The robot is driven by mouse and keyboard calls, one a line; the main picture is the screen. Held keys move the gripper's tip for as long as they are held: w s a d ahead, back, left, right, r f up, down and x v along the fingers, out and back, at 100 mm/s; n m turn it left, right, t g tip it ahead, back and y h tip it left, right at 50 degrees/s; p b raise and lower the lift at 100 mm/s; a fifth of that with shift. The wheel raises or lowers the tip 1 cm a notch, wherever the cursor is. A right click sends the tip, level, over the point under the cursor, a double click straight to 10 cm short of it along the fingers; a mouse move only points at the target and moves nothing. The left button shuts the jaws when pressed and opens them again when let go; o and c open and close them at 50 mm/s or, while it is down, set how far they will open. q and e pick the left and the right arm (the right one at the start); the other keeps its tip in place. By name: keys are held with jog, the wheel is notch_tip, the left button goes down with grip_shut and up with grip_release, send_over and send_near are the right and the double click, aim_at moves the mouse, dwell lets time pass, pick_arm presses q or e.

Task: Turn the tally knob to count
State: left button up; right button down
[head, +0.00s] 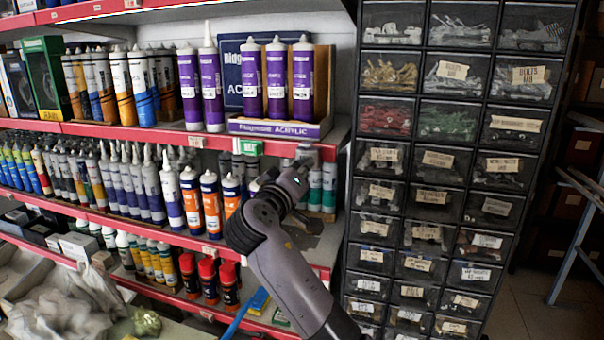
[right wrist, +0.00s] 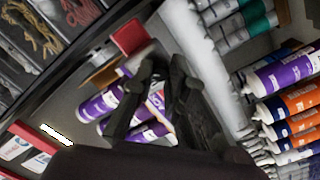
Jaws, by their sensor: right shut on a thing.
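My right gripper (head: 300,166) reaches up to the red front edge of the middle shelf, near its right end. Its fingers are closed at a small grey piece (head: 306,151) at the shelf edge, which I take to be the tally knob; the fingers hide most of it. In the right wrist view the two dark fingers (right wrist: 163,68) point up, close together, and the knob between their tips cannot be made out clearly. Its marking or angle cannot be read. My left gripper is not in view.
Purple tubes (head: 277,80) and an acrylic display box (head: 282,127) stand on the shelf above the gripper. Orange and white tubes (head: 211,203) stand below left. A drawer cabinet (head: 430,186) is close on the right. A green tag (head: 250,147) sits on the shelf edge.

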jog(key=shift+a+n+p, duration=0.1)
jog(key=shift+n+p, duration=0.75)
jog(key=shift+n, duration=2.95)
jog(key=shift+f, duration=0.1)
jog(key=c, duration=1.6)
grip_release()
jog(key=shift+o, duration=0.2)
